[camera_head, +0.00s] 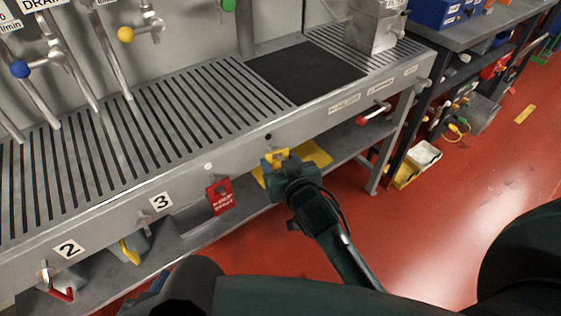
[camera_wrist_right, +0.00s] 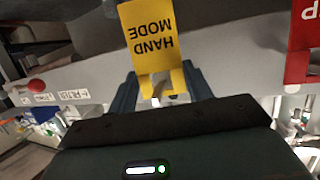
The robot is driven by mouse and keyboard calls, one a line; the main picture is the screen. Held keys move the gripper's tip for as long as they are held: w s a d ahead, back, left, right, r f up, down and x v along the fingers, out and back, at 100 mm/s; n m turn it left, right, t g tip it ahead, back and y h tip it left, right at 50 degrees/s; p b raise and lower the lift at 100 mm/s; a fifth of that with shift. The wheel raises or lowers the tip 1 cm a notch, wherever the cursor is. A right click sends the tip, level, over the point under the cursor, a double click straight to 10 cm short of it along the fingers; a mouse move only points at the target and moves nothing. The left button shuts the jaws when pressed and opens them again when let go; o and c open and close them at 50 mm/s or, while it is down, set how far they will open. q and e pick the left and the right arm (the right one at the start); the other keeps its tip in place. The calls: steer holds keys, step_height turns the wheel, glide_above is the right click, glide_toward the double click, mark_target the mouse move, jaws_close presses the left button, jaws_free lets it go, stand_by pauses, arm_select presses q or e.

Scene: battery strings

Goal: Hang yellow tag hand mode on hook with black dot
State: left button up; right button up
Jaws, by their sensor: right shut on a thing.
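The yellow tag (camera_head: 279,154) is at the front rail of the bench, just below the black dot (camera_head: 268,136). In the right wrist view the tag (camera_wrist_right: 150,38) reads HAND MODE upside down. My right gripper (camera_head: 272,163) is shut on the tag's notched end; its two fingers (camera_wrist_right: 160,92) show on either side of it. The hook under the black dot is hidden by the tag and gripper, so I cannot tell whether the tag touches it. My left gripper is not in view.
A red tag (camera_head: 220,196) hangs below a white dot (camera_head: 208,166) left of my right gripper. A yellow item (camera_head: 318,153) lies on the shelf behind the gripper. A red-tipped handle (camera_head: 372,115) sticks out of the rail to the right. Red floor is open at right.

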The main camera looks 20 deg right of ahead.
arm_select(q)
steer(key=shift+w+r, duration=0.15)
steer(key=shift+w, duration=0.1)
arm_select(e)
steer(key=o, duration=1)
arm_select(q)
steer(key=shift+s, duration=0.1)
arm_select(e)
steer(key=shift+o, duration=0.2)
